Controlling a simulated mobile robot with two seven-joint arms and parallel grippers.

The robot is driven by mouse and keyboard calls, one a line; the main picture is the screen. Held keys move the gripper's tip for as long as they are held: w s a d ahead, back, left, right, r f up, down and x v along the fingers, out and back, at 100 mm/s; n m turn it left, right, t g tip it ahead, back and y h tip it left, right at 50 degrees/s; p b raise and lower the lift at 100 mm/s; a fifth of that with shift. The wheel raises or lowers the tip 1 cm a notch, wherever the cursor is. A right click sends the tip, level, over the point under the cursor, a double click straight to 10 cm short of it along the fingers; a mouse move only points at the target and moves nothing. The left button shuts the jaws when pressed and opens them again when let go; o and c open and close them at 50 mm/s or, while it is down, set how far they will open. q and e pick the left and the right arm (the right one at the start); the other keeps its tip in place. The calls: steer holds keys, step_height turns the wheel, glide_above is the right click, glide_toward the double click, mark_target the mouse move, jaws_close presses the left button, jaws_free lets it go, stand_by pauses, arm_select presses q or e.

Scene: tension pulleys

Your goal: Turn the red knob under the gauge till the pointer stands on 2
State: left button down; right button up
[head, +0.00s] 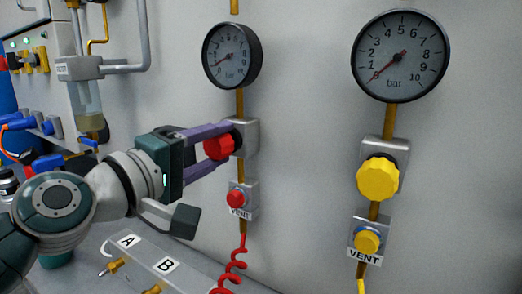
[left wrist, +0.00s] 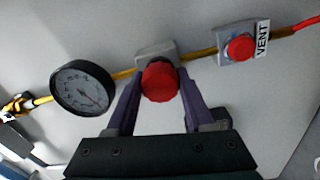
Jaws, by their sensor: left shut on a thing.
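The red knob (head: 218,146) sits on a grey valve block (head: 244,137) on the wall, below the smaller left gauge (head: 232,56). The gauge's red pointer slants to the lower left, near the low end of the scale; the exact mark is too small to read. My left gripper (head: 213,148) has its purple fingers on either side of the red knob, shut on it. In the left wrist view the knob (left wrist: 160,82) sits between the fingertips, and the gauge (left wrist: 82,88) is to its left, with its pointer too small to read. My right gripper is in neither view.
A red vent button (head: 235,198) sits just below the knob, with a coiled red hose (head: 232,265) under it. To the right are a larger gauge (head: 400,55), a yellow knob (head: 377,178) and a yellow vent button (head: 367,241). A grey block marked A and B (head: 148,255) lies below my arm.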

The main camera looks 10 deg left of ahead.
arm_select(q)
steer(key=shift+m+b, duration=0.3)
steer(key=shift+m, duration=1.6)
steer(key=shift+c, duration=1.4)
jaws_free()
steer(key=v, duration=1)
